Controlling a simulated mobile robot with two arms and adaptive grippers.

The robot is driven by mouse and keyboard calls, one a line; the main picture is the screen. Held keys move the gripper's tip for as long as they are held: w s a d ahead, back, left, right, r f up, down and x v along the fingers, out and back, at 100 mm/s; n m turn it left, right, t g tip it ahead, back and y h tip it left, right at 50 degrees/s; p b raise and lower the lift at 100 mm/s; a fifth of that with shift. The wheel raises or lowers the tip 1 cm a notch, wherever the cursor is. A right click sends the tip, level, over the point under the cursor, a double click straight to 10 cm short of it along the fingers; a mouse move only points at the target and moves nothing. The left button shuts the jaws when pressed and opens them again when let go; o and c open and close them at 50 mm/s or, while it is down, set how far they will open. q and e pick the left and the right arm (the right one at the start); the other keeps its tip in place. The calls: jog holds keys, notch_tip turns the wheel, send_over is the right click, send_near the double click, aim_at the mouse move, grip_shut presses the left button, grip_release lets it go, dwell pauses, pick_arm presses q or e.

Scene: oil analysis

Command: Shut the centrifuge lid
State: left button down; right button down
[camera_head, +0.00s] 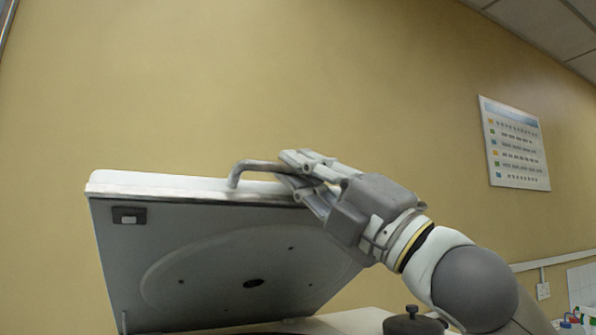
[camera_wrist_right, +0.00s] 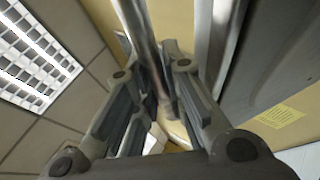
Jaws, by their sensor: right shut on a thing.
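The centrifuge lid (camera_head: 215,262) stands raised and tilted open in the head view, its grey underside facing me and its white front edge on top. A curved metal handle (camera_head: 258,165) rises from that edge. My right gripper (camera_head: 292,175) is shut on the handle near its right end. In the right wrist view the handle bar (camera_wrist_right: 142,45) runs between the fingers of my right gripper (camera_wrist_right: 160,75). Only the upper rim of the centrifuge body (camera_head: 350,320) shows at the bottom; the rest is out of frame. My left gripper is in neither view.
A dark grey knob-like object (camera_head: 414,322) stands below my right wrist, close to the lid's right side. Small bottles (camera_head: 580,318) show at the far right edge. A yellow wall with a poster (camera_head: 515,143) lies behind. The space above the lid is clear.

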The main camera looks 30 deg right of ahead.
jog(key=shift+s+a+f, duration=0.1)
jog(key=shift+s+f, duration=0.1)
jog(key=shift+f, duration=0.15)
jog(key=c, duration=1.8)
grip_release()
jog(key=shift+o, duration=0.2)
jog(key=v, duration=1.2)
